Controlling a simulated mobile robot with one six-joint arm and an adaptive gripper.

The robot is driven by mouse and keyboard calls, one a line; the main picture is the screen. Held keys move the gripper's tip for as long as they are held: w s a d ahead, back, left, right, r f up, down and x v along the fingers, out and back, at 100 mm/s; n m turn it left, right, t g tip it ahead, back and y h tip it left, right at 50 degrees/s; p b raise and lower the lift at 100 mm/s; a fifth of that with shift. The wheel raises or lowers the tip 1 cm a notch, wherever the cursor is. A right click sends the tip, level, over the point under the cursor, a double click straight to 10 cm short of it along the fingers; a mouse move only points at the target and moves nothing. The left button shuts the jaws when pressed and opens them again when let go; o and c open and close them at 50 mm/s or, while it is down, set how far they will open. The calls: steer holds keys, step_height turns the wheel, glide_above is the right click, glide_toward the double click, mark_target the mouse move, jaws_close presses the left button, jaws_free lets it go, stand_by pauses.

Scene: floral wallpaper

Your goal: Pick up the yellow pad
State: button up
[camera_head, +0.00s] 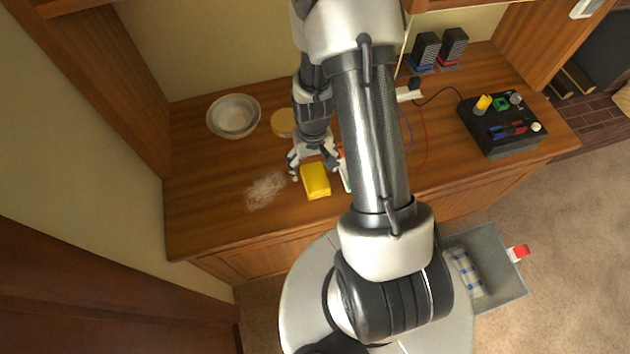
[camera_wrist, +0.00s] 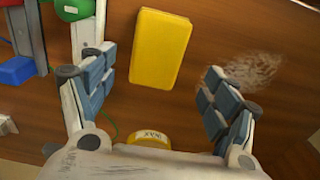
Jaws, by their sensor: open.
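The yellow pad (camera_head: 316,180) lies on the wooden counter, just in front of my gripper in the head view. In the wrist view the yellow pad (camera_wrist: 160,48) is a rounded block lying between and beyond the fingertips. My gripper (camera_head: 315,165) is open and empty, close above the counter. In the wrist view my gripper (camera_wrist: 152,85) has its fingers spread wide, one on each side of the pad's line, with gaps to both. My arm hides part of the counter to the right of the pad.
A pale scuffed patch (camera_head: 265,190) marks the counter left of the pad. A round yellow object (camera_head: 282,123) and white bowls (camera_head: 233,116) stand behind. A black box with coloured parts (camera_head: 502,124) is at right. Red, green and blue items (camera_wrist: 72,8) lie close to the left finger.

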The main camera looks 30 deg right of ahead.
mark_target(315, 175)
steer(key=shift+d+f+b, duration=0.15)
steer(key=shift+f+b, duration=0.5)
steer(key=shift+f, duration=0.9)
steer(key=shift+d+f+b, duration=0.1)
steer(key=shift+f+b, duration=0.5)
steer(key=shift+f, duration=0.9)
steer(key=shift+r, duration=0.1)
steer(key=shift+s, duration=0.1)
steer(key=shift+c, duration=0.2)
steer(key=c, duration=1.2)
steer(key=shift+o, duration=0.2)
steer(key=shift+r, duration=0.1)
step_height(315, 175, up, 20)
steer(key=p, duration=0.6)
steer(key=shift+p, duration=0.35)
